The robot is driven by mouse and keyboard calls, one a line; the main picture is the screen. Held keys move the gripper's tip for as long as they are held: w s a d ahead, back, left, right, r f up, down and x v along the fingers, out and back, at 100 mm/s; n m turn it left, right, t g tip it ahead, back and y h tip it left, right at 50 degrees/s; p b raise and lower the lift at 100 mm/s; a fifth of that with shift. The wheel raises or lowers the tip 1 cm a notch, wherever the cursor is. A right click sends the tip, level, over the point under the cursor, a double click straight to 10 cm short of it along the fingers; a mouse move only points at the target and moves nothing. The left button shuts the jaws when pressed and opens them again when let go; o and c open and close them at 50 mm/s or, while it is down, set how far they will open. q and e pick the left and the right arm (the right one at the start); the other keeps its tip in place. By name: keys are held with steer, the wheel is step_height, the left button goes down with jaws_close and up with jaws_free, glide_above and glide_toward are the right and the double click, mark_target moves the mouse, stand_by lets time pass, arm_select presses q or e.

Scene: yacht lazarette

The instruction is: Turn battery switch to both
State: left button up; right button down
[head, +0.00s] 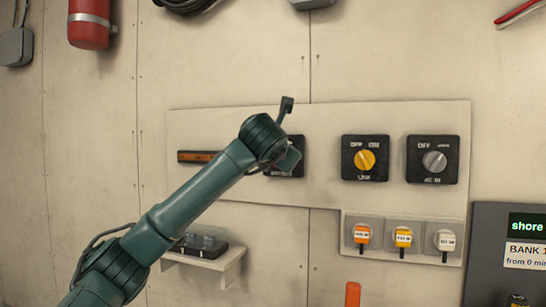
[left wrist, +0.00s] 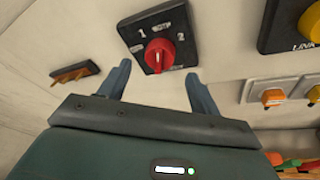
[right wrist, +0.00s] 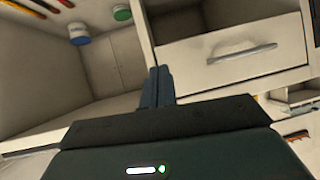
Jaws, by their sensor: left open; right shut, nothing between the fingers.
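The battery switch (left wrist: 158,38) is a black square plate with a red knob (left wrist: 158,54) and the marks 1 and 2, seen in the left wrist view. In the head view my left arm covers most of the battery switch (head: 285,172). My left gripper (left wrist: 160,82) is open, its two fingers apart on either side below the red knob, with nothing between them. It also shows in the head view (head: 291,128), in front of the panel. My right gripper (right wrist: 158,75) is shut and empty in the right wrist view, away from the panel.
A yellow-knobbed LINK switch (head: 365,158) and a grey-knobbed switch (head: 433,160) sit to the right on the panel. Several small breakers (head: 403,236) are below them. A shelf (head: 205,262) juts out beneath. A drawer (right wrist: 245,60) is near my right gripper.

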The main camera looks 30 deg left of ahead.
arm_select(q)
steer(key=b+v, duration=0.1)
steer(key=v, duration=0.7)
steer(key=shift+s+b, duration=0.2)
steer(key=shift+b, duration=0.1)
